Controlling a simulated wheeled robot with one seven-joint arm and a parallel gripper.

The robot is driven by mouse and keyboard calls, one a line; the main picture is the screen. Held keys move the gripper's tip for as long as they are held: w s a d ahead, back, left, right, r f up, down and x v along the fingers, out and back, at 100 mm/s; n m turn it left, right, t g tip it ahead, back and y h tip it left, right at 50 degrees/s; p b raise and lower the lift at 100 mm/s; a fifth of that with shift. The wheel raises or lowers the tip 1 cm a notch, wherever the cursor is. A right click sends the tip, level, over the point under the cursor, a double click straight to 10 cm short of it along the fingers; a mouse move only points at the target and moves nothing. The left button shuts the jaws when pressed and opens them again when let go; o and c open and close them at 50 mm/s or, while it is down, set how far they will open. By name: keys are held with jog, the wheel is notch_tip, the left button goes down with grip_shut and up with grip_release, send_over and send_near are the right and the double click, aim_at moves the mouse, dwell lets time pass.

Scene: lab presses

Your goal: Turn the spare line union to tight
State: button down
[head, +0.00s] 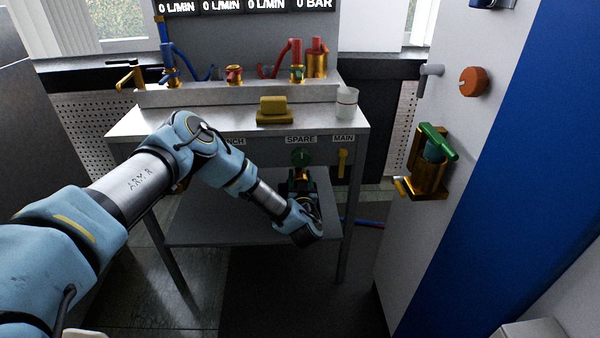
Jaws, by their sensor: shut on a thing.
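The SPARE label (301,139) is on the front of the steel bench, with a round green knob (302,157) just under it. Below the knob is the brass-coloured spare line union (301,173), mostly hidden by my gripper. My gripper (302,182) reaches up to it from below and in front, its dark jaws shut on the union. The fingertips are small and dark here, and the union's turn angle cannot be read.
A yellow handle (342,163) hangs under the MAIN label, close right of my gripper. A lower shelf (210,226) lies beneath. A yellow block (274,110) and a white cup (346,103) stand on the bench top (215,119). A white panel with a green-handled brass valve (433,160) stands at right.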

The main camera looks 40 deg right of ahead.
dwell(0.3)
jog(key=shift+c, duration=1.1)
grip_release()
jog(key=v, duration=1)
jog(key=shift+s+a, duration=0.25)
jog(key=shift+a, duration=0.05)
